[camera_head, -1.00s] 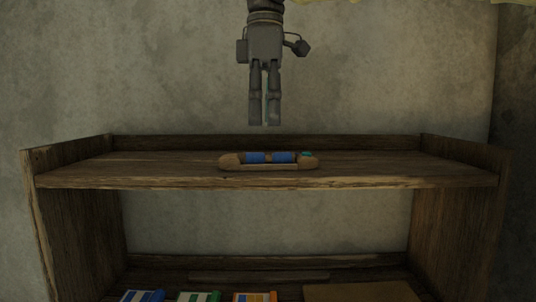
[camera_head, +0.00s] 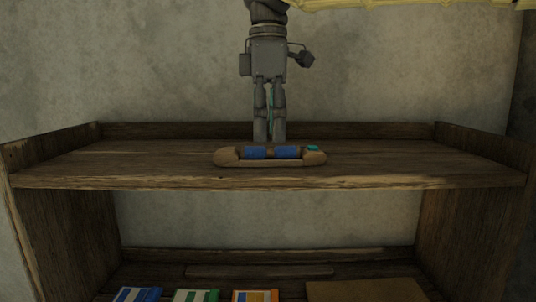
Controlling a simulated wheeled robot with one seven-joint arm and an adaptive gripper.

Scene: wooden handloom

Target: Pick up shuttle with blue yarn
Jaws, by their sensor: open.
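The shuttle (camera_head: 229,157) is a brown wooden boat shape with blue yarn (camera_head: 257,152) wound inside it in two parts. It lies lengthwise on the upper wooden shelf (camera_head: 130,168), near the front edge at the middle. A small teal piece (camera_head: 312,147) shows at its right end. My gripper (camera_head: 269,139) points down from above at the shuttle's middle, with its fingers slightly apart and empty. The fingertips appear at or just behind the shuttle's top edge in the picture. I cannot tell whether they touch it.
The shelf has raised side walls (camera_head: 55,142) and a low back board (camera_head: 360,131). On the lower shelf are several coloured bundles (camera_head: 195,295) and a flat brown board (camera_head: 365,290). The upper shelf is clear on both sides of the shuttle. Yellowish cloth (camera_head: 400,4) hangs at the top right.

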